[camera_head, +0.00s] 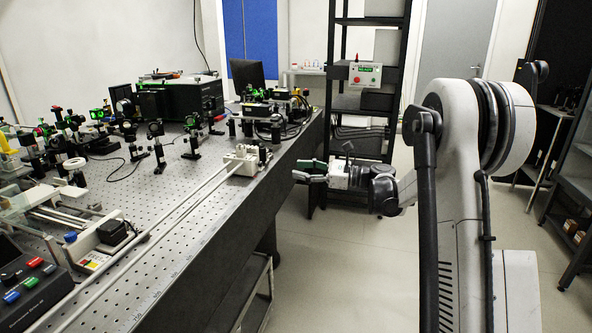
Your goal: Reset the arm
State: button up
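My gripper (305,171) is at the end of my arm, in the middle of the head view. It hangs in the air just off the right edge of the optics bench (215,222) and points left towards it. Two fingers show apart, one above the other, with a gap between them. I see nothing held in the gap. My arm's large white links fill the right part of the view. The wrist is dark and joins the gripper from the right.
A white block (240,161) with rods sits near the bench's right edge, close to my gripper. Optical mounts (157,147) crowd the back left. A button box (30,283) is at front left. A dark rack (397,60) stands behind. The floor (345,270) right of the bench is clear.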

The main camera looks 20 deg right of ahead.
jog(key=shift+a, duration=0.1)
dwell(0.3)
jog(key=s+a+r+n+g+h+p, duration=0.2)
jog(key=s+a+r+n+h, duration=0.25)
jog(key=s, duration=0.45)
jog(key=s+a+r+n+g+h+p, duration=0.1)
jog(key=s+a+r+n+h+p, duration=0.15)
jog(key=s+a+n, duration=0.4)
jog(key=s+n+h+p, duration=0.2)
jog(key=s+n+h, duration=0.2)
jog(key=s, duration=0.9)
jog(key=s+f+n+h+p, duration=0.1)
jog(key=s+n, duration=0.6)
jog(key=s, duration=0.7)
jog(key=h+p, duration=0.1)
jog(key=h, duration=0.1)
jog(key=shift+d+f+h, duration=0.3)
jog(key=shift+d+h, duration=0.1)
